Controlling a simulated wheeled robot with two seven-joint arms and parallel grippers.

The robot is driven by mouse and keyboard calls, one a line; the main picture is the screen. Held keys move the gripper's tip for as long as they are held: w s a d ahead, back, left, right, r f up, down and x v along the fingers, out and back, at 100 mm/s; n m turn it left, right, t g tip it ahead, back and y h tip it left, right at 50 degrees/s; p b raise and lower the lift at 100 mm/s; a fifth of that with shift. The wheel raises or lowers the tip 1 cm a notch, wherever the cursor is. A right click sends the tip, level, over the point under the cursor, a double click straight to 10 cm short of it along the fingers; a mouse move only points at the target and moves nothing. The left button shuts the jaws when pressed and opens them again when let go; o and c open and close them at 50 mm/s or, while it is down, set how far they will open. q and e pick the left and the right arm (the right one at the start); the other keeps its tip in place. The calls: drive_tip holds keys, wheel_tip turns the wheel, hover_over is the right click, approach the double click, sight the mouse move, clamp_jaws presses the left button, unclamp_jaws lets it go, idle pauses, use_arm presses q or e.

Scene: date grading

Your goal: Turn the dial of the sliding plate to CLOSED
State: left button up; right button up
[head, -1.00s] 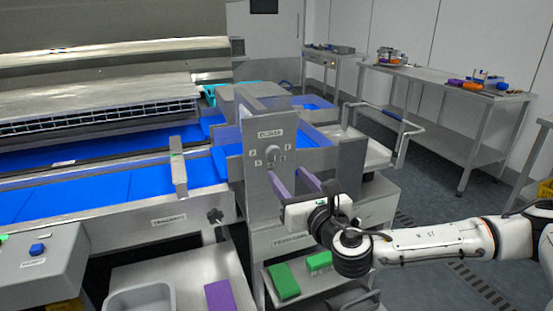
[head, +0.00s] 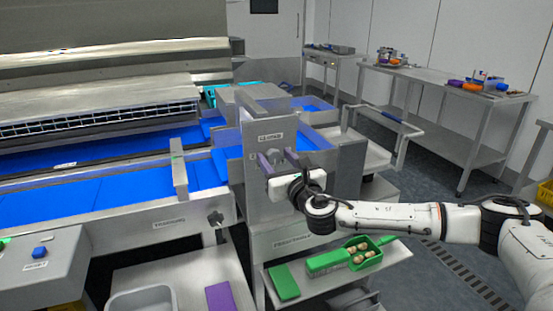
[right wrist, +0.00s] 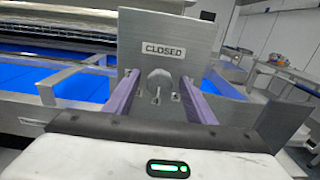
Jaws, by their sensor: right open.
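The sliding plate (head: 257,118) is an upright grey metal panel at the end of the blue belt. A label reading CLOSED (right wrist: 163,50) sits above the dial (right wrist: 158,82), a round grey knob on the plate's face. My right gripper (right wrist: 158,98) is open, its two purple fingers pointing at the plate with one on each side of the dial in the right wrist view. I cannot tell whether the fingers touch it. In the head view the right gripper (head: 279,159) largely covers the dial. The dial's pointer cannot be made out. My left gripper is not in view.
Below the plate, a shelf holds a green box (head: 327,261), a green tray (head: 384,239) with several dates and a green block (head: 283,282). A purple block (head: 220,298) lies on the lower left table. Steel benches (head: 445,80) stand at the back right.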

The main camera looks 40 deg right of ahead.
drive_tip(key=c, duration=1)
drive_tip(key=shift+c, duration=0.2)
